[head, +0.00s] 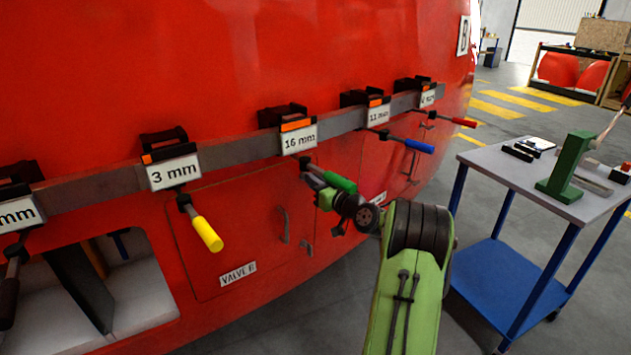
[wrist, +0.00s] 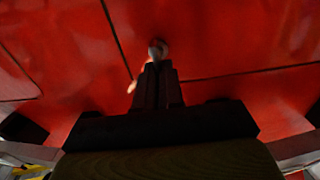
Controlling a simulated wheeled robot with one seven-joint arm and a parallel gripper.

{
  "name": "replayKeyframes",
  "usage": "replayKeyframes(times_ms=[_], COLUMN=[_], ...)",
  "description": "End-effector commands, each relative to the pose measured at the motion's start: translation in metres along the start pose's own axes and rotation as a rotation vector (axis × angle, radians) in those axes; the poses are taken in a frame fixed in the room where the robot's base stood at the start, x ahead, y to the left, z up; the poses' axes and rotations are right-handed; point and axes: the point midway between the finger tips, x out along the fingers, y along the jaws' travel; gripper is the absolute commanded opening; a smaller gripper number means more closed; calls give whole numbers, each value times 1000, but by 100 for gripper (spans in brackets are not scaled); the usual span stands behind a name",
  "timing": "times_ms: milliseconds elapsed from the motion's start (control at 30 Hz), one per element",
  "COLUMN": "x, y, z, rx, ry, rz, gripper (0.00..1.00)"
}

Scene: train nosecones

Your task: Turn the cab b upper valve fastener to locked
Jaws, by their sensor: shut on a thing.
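My gripper shows in the wrist view (wrist: 158,68) with its two dark fingers close together. They are shut on a small round metallic fastener head (wrist: 158,48) on the red surface, beside dark panel seams. I take it to be the upper valve fastener; its lock state cannot be read. In the head view my gripper (head: 326,199) is at the red nosecone, right of the valve hatch (head: 235,240) with its "VALVE B" label (head: 238,275). A hanging green-handled tool and my wrist partly cover it, and the fastener is hidden there.
A rail (head: 235,152) above holds labelled tools: yellow-handled (head: 207,234), green-handled (head: 341,183), blue-handled (head: 419,146) and red-handled (head: 464,122). The green handle hangs very close to my gripper. An open compartment (head: 130,300) is lower left. A blue-legged cart (head: 500,165) stands at right.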

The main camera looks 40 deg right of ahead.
Motion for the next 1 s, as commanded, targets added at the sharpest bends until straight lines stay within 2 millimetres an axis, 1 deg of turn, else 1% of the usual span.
replayKeyframes(times_ms=[167,367,1000], x=[0,0,0], y=[1,2,9], z=[0,0,2], rx=[44,162,763], ry=[0,0,-1], rz=[0,0,0], gripper=[0,0,0])
